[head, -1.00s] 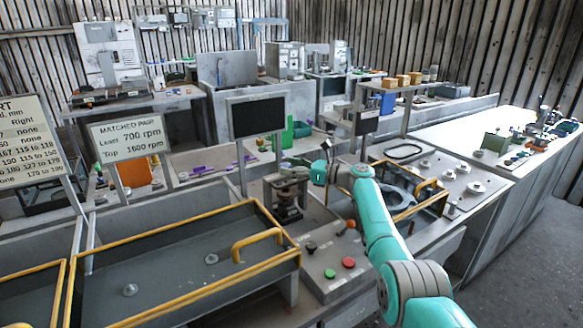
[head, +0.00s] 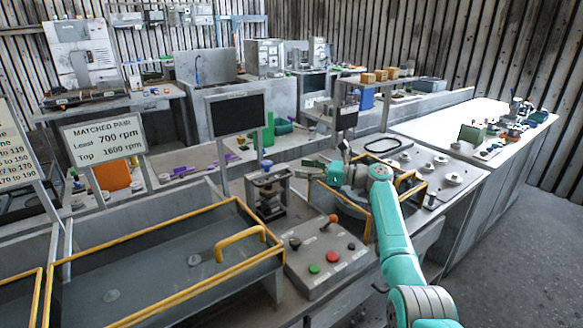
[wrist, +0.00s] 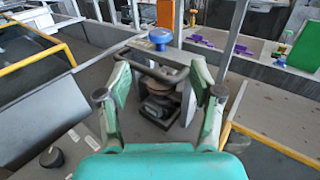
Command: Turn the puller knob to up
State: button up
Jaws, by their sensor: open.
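A small press-like puller stand (head: 268,197) with a blue knob (head: 266,164) on top stands behind the grey control box. It also shows in the wrist view, with the blue knob (wrist: 160,36) above a dark crossbar. On the control box (head: 325,262) is a black knob (head: 295,243); it also shows at the lower left of the wrist view (wrist: 51,158). Labels are too small to read, so I cannot tell which knob is named puller. My gripper (head: 307,168) is open and empty, right of the stand. In the wrist view its fingers (wrist: 160,90) frame the stand, apparently without touching.
The box also carries a lever with an orange ball (head: 333,218), a green button (head: 314,268) and a red button (head: 332,255). A yellow-railed tray (head: 150,262) lies left. A dark screen (head: 235,114) stands behind. Another yellow-railed frame (head: 345,207) is under my arm.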

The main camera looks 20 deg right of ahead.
jog(key=shift+s+d, duration=0.35)
jog(key=shift+d, duration=0.1)
jog(key=n+t+h, duration=0.6)
jog(key=n+h, duration=0.1)
jog(key=n, duration=2.3)
send_near(271, 165)
jog(key=x, duration=1)
jog(key=shift+w+a, duration=0.2)
jog(key=shift+w, duration=0.15)
